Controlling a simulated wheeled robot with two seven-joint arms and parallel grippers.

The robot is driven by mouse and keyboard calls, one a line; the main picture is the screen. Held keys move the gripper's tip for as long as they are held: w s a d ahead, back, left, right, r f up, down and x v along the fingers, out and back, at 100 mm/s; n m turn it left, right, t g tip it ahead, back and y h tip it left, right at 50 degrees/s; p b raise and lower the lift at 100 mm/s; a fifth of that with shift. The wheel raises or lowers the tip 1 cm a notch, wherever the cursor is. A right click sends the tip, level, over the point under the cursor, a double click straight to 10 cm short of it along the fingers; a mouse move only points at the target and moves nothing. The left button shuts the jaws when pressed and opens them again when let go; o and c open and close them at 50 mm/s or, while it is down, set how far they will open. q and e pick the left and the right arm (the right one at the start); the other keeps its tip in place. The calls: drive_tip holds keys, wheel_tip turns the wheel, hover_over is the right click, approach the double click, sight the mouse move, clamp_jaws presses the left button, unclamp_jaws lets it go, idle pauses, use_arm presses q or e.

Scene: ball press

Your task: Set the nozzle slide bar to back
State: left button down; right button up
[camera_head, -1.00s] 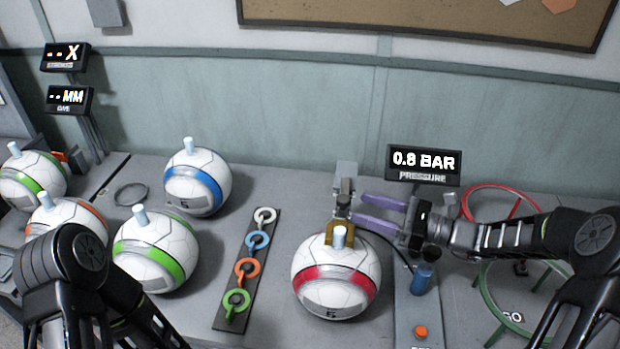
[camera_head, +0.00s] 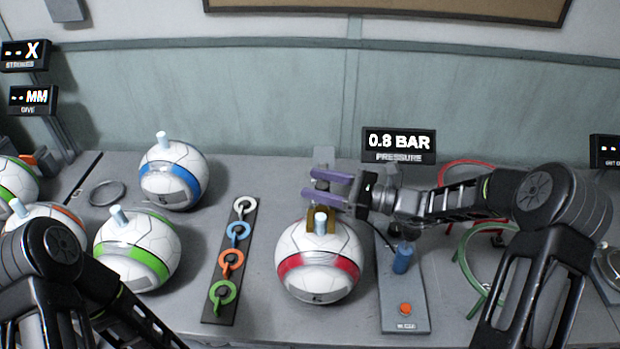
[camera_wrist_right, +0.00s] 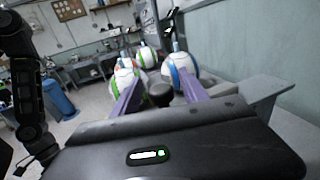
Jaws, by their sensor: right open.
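The nozzle slide (camera_head: 324,156) is a small grey upright part with a dark middle, behind the red-banded ball (camera_head: 318,285). A brass bracket (camera_head: 331,240) stands at that ball's pale plug (camera_head: 320,222). My right gripper (camera_head: 309,186) is open, its two purple fingers reaching left across the slide, which they partly hide. In the right wrist view a dark round knob (camera_wrist_right: 160,94) shows between the spread fingers (camera_wrist_right: 158,88); contact cannot be told. My left arm shows at the lower left, but its gripper is out of view.
A pressure display (camera_head: 399,145) reads 0.8 BAR behind my right arm. A grey pump plate (camera_head: 404,285) with a blue handle (camera_head: 402,258) and orange button (camera_head: 405,309) lies right of the ball. A rack of colored rings (camera_head: 231,262) and several balls lie left.

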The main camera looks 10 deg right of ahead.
drive_tip(key=shift+x, duration=1)
drive_tip(key=shift+c, duration=0.4)
clamp_jaws()
